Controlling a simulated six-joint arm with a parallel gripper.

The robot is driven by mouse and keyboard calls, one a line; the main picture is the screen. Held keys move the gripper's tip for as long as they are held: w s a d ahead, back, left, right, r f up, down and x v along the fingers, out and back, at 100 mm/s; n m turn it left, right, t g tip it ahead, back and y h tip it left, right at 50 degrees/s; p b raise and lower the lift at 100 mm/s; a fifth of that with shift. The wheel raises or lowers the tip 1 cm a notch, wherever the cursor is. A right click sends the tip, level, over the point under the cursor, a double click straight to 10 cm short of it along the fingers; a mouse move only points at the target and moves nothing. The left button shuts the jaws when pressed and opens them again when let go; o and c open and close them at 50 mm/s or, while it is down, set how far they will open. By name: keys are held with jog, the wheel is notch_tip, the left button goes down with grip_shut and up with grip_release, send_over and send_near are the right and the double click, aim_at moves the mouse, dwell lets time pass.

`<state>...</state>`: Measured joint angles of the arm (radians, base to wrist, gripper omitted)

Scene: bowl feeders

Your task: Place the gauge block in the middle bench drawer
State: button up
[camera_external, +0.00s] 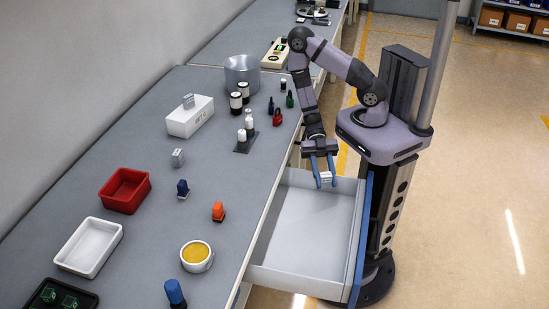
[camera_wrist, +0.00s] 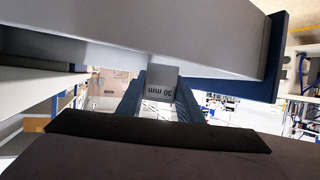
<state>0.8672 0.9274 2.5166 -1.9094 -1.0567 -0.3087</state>
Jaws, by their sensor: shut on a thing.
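My gripper (camera_external: 324,176) is shut on the gauge block (camera_external: 326,175), a small grey block. In the wrist view the gauge block (camera_wrist: 161,82) sits between the two blue fingers and shows the marking "30 mm". The gripper points down over an open bench drawer (camera_external: 300,232), near its far end. The drawer is pulled out from the bench, has a blue front and looks empty. Its wall also fills the upper part of the wrist view (camera_wrist: 130,38). The block appears held above the drawer floor; the exact height is hard to tell.
The grey bench (camera_external: 150,148) carries a red tray (camera_external: 125,190), a white tray (camera_external: 89,247), a yellow-filled cup (camera_external: 196,256), a white block (camera_external: 190,117), a metal pot (camera_external: 242,74), stamps and bottles. Drawer walls and the blue front (camera_external: 360,235) surround the open space below my gripper.

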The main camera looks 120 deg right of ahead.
aim_at(324, 187)
jog(key=shift+f, duration=1.25)
jog(key=shift+f, duration=0.15)
jog(key=shift+f+b, duration=0.35)
jog(key=shift+f, duration=0.15)
jog(key=o, duration=1.1)
jog(key=shift+f, duration=0.1)
jog(key=shift+o, duration=0.2)
